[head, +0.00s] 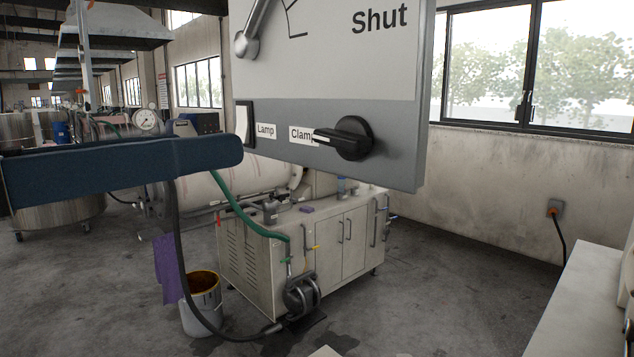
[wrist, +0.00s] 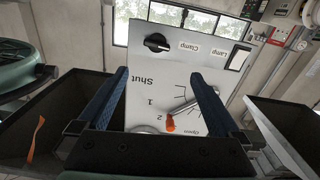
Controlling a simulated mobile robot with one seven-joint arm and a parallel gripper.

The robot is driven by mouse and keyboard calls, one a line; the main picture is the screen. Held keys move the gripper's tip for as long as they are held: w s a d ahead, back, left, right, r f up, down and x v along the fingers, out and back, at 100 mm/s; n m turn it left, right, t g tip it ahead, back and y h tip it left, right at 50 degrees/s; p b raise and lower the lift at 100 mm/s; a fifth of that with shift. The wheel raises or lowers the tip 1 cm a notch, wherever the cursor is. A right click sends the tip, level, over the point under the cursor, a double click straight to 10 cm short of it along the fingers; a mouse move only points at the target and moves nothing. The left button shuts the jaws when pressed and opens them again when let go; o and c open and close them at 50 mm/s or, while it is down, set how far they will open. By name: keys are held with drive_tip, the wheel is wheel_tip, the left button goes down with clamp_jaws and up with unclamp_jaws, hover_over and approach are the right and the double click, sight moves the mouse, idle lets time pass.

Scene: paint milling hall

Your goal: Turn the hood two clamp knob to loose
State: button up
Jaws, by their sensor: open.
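The clamp knob (head: 352,138) is a round black knob on the grey lower strip of a control panel (head: 400,150), beside a "Clamp" label. Its pointer bar points left, over the label's edge. The knob also shows upright-side-down in the wrist view (wrist: 157,42), at the panel's upper left. My gripper (wrist: 159,75) is open and empty, its two blue fingers apart with the panel's face seen between them. The knob appears beyond the fingertips, not touched. In the head view a dark blue part of mine lies left of and below the panel. No loose marking is readable.
A white lamp switch (head: 242,123) sits left of the knob. A metal lever (head: 255,30) is above; its orange tip (wrist: 170,122) shows in the wrist view. Below stand a beige cabinet (head: 325,240) with a green hose (head: 230,205) and a bucket (head: 200,310).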

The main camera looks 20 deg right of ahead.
sight(332, 136)
drive_tip(key=w+d+p, duration=0.1)
drive_tip(key=d, duration=0.3)
drive_tip(key=w+d+m+p, duration=0.1)
drive_tip(key=d, duration=0.2)
drive_tip(key=w+d+m+p, duration=0.1)
drive_tip(key=d+p, duration=0.1)
drive_tip(key=d, duration=0.2)
drive_tip(key=shift+w+d, duration=0.15)
drive_tip(key=shift+d, duration=0.2)
drive_tip(key=shift+w+d+f, duration=0.1)
drive_tip(key=shift+w+d, duration=0.05)
drive_tip(key=shift+d, duration=0.25)
